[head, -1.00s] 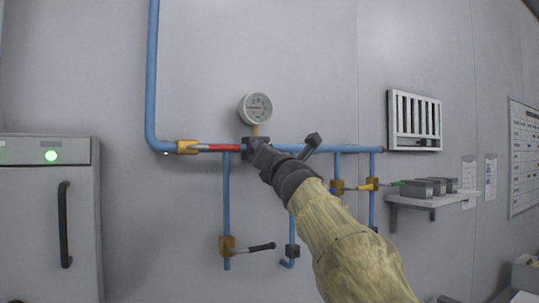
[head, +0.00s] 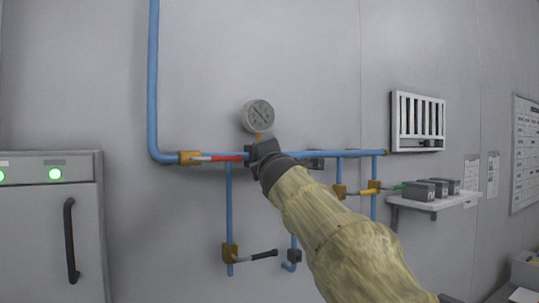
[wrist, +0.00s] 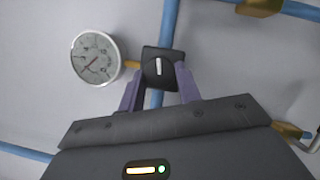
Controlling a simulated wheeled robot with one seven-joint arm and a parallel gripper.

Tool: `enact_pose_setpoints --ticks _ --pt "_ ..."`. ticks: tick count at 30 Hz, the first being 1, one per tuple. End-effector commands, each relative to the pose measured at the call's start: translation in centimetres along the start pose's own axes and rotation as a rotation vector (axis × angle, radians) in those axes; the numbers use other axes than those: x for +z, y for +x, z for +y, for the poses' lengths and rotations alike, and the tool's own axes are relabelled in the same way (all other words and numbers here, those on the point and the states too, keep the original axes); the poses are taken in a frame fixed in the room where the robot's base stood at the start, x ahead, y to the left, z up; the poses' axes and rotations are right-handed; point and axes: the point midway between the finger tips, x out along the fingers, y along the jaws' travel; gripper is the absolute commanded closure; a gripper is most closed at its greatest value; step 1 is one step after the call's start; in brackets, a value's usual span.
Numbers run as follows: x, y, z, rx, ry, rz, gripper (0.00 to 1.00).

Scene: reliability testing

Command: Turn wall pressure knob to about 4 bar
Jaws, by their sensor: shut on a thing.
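The pressure knob (wrist: 158,69) is a dark square block with a white pointer line, seen on the pipe in the wrist view. The pointer stands nearly upright in that picture. My gripper (wrist: 159,82) has its two purple-grey fingers on either side of the knob and is shut on it. In the head view my gripper (head: 261,153) covers most of the knob below the gauge. The round white pressure gauge (head: 258,114) has its needle on a diagonal; it also shows in the wrist view (wrist: 97,57), its numbers too small to read surely.
A blue pipe (head: 152,80) runs down the wall and then right, with a red-handled valve (head: 218,158) left of my gripper. Lower valve handles (head: 262,254), a shelf with grey boxes (head: 434,200) and a white cabinet (head: 45,235) stand around it.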

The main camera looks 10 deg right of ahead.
Motion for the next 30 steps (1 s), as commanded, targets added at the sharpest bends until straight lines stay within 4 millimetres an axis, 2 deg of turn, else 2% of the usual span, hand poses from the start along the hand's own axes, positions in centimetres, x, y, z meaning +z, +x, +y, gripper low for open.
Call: enact_pose_setpoints --ticks 15,16,18,19,30 --pt "0.20 -0.03 0.08 -0.008 0.023 -0.002 0.89" --pt "0.20 -0.03 0.08 -0.008 0.023 -0.002 0.60" --pt "0.19 -0.03 0.07 -0.008 0.023 -0.002 0.47" --pt "0.18 -0.02 0.06 -0.008 0.023 -0.002 0.44" --pt "0.04 -0.43 -0.07 -0.008 0.024 0.000 0.44"
